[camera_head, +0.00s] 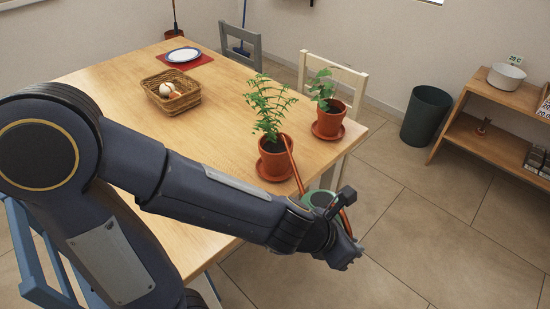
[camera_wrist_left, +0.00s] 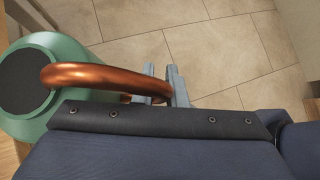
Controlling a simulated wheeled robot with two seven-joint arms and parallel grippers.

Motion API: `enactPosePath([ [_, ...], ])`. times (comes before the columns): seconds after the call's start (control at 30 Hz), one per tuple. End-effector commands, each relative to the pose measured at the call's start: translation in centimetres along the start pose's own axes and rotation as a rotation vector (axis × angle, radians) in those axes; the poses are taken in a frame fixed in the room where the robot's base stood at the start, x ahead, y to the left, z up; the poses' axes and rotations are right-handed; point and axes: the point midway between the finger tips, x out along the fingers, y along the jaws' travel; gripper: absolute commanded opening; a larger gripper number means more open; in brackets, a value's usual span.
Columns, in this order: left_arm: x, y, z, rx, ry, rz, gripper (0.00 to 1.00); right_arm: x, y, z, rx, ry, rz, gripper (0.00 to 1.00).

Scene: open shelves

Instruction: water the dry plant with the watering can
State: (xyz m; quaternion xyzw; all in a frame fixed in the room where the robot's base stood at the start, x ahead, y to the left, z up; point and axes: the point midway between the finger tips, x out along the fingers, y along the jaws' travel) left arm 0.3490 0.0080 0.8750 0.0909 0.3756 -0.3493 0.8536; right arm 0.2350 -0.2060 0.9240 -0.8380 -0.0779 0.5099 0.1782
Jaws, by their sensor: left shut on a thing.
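My left gripper (camera_head: 346,222) is shut on the copper handle (camera_wrist_left: 105,77) of the green watering can (camera_wrist_left: 62,98). In the head view, the can (camera_head: 318,198) is partly hidden behind my wrist, off the table's right edge. Its thin copper spout (camera_head: 294,166) points up and left, its tip overlapping the nearer potted plant (camera_head: 270,112). I cannot tell whether it touches. That plant has feathery green leaves in a terracotta pot (camera_head: 273,160) on a saucer. A second, broader-leaved plant (camera_head: 322,89) stands behind it in a similar pot (camera_head: 330,117). I cannot tell which soil is dry.
A wicker basket (camera_head: 171,91) with round items and a plate (camera_head: 183,54) on a red mat are at the table's far left. Chairs surround the wooden table (camera_head: 225,115). A dark bin (camera_head: 426,115) and low shelf (camera_head: 463,125) stand right. Floor between is clear.

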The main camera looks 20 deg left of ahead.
Motion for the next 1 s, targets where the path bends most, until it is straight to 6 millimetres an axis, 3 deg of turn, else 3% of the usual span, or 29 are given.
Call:
enactPosePath([
  [0.43, -0.2, 0.0, 0.4, 0.008, -0.005, 0.004, 0.00, -0.2, -0.1, -0.1, 0.000, 0.000, 0.000, 0.36],
  [1.0, -3.0, -0.4, 3.1, 0.008, -0.004, 0.004, 0.00, -3.4, -1.6, -1.7, 0.000, 0.000, 0.000, 0.36],
])
